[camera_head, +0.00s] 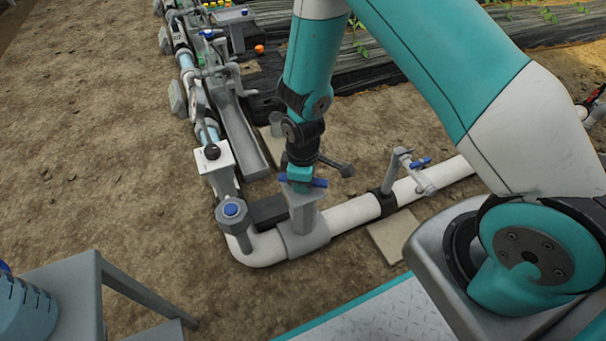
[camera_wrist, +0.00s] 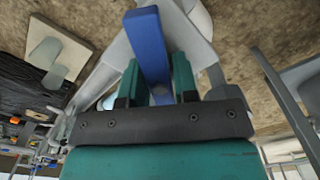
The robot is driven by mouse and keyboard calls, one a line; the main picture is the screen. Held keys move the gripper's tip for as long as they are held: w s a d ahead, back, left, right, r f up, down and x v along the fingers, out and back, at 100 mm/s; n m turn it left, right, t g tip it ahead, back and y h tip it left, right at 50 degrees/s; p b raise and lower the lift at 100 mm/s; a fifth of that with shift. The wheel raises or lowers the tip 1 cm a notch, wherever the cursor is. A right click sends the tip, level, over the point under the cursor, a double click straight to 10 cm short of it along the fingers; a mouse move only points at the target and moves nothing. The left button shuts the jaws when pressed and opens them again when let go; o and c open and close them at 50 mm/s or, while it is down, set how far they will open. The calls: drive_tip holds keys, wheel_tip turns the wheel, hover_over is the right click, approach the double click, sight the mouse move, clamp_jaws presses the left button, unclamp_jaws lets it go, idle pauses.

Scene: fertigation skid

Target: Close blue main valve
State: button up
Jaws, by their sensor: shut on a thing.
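The blue main valve handle (camera_head: 318,182) is a bar on top of a grey valve body (camera_head: 305,232) on the white pipe. My gripper (camera_head: 300,178) points down at it from above. In the wrist view the blue handle (camera_wrist: 150,52) runs between the two teal fingers of my gripper (camera_wrist: 158,85), which are shut on it.
A smaller blue-handled tap (camera_head: 420,163) stands on the pipe to the right. A blue-capped fitting (camera_head: 231,209) is near the pipe's bend. A grey table (camera_head: 75,285) with a blue container (camera_head: 25,310) stands at lower left. Bare soil lies left of the pipes.

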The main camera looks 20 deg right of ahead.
drive_tip(key=m+p, duration=0.2)
drive_tip(key=m, duration=0.4)
drive_tip(key=shift+r+m, duration=0.15)
drive_tip(key=shift+m, duration=0.25)
drive_tip(key=m+p, duration=0.1)
drive_tip(key=m, duration=0.2)
drive_tip(key=shift+m+p, duration=0.35)
drive_tip(key=shift+m, duration=1.05)
drive_tip(key=o, duration=1)
wheel_tip(320, 180, up, 10)
drive_tip(key=p, duration=0.9)
